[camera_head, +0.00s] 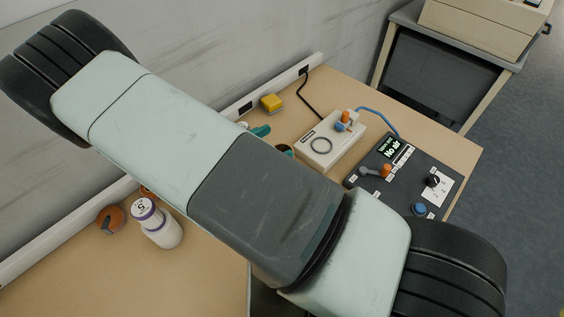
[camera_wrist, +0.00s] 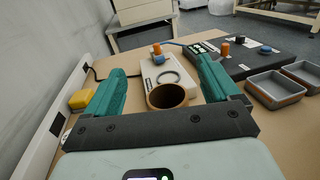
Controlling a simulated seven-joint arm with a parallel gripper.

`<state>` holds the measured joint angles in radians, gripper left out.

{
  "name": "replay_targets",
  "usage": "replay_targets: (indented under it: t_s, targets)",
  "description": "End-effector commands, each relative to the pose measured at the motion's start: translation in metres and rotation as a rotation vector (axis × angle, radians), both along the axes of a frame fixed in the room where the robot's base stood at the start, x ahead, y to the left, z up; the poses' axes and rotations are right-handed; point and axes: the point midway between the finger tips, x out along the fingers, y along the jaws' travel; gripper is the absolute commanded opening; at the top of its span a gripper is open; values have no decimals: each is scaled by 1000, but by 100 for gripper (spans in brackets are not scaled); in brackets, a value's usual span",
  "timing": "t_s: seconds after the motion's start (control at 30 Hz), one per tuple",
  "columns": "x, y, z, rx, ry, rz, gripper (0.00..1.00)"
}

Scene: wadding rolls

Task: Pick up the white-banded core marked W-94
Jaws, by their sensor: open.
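In the wrist view my gripper (camera_wrist: 161,68) is open, with its two teal fingers spread wide. A brown hollow core (camera_wrist: 168,97) shows between the fingers, its open end facing the camera. It is not gripped, and its lower part is hidden by the dark gripper bar. No white band or W-94 mark can be read on it. In the head view my arm hides most of the gripper; a teal finger part shows past the arm's edge, with a dark round opening (camera_head: 284,150) close by.
A yellow block (camera_head: 272,102) lies by the wall. A pale box with a ring (camera_head: 325,142) and a dark control panel (camera_head: 405,172) lie beyond. Grey trays (camera_wrist: 273,88) are at right.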

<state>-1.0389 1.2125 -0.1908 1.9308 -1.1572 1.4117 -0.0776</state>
Motion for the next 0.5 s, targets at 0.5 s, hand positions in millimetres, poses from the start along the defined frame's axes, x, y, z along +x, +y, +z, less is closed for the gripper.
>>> replay_targets:
  t_s: [0.5]
  targets:
    - [-1, -1, -57, 2, 1, -5, 89]
